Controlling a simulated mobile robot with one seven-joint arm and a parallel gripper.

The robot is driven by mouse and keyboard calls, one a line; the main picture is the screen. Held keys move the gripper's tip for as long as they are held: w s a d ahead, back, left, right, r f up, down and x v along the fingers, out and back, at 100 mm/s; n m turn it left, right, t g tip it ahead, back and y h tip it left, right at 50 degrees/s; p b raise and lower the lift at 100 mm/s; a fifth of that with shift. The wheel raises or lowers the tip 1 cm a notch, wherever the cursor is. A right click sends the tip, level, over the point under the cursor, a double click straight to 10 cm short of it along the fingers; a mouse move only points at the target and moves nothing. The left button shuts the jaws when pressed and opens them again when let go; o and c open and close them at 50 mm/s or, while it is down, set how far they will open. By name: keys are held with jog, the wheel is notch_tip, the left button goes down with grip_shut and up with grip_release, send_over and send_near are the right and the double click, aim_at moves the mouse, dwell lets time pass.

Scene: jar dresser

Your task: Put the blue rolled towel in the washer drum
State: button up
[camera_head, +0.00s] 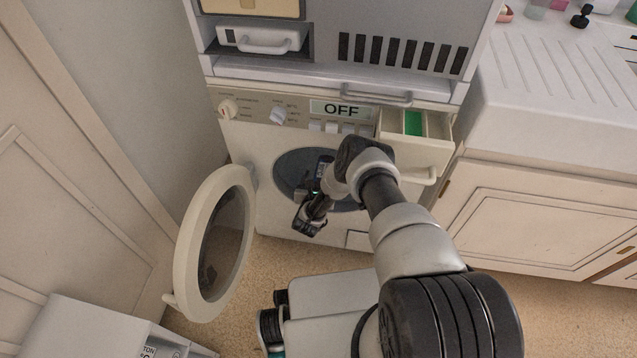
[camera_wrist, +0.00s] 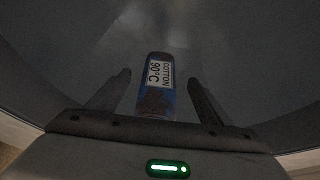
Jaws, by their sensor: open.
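I cannot tell whether the towel rests on the drum surface. In the head view, my arm reaches to the washer opening (camera_head: 285,165).
The round washer door (camera_head: 184,245) stands open to the left. The detergent drawer (camera_head: 433,155) is pulled out at the washer's upper right. A white box (camera_head: 75,335) stands on the floor at lower left. A cabinet and counter (camera_head: 550,110) stand right of the washer.

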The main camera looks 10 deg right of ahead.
jog(key=p+v, duration=0.1)
jog(key=v, duration=0.5)
jog(key=shift+p, duration=0.3)
jog(key=shift+s, duration=0.1)
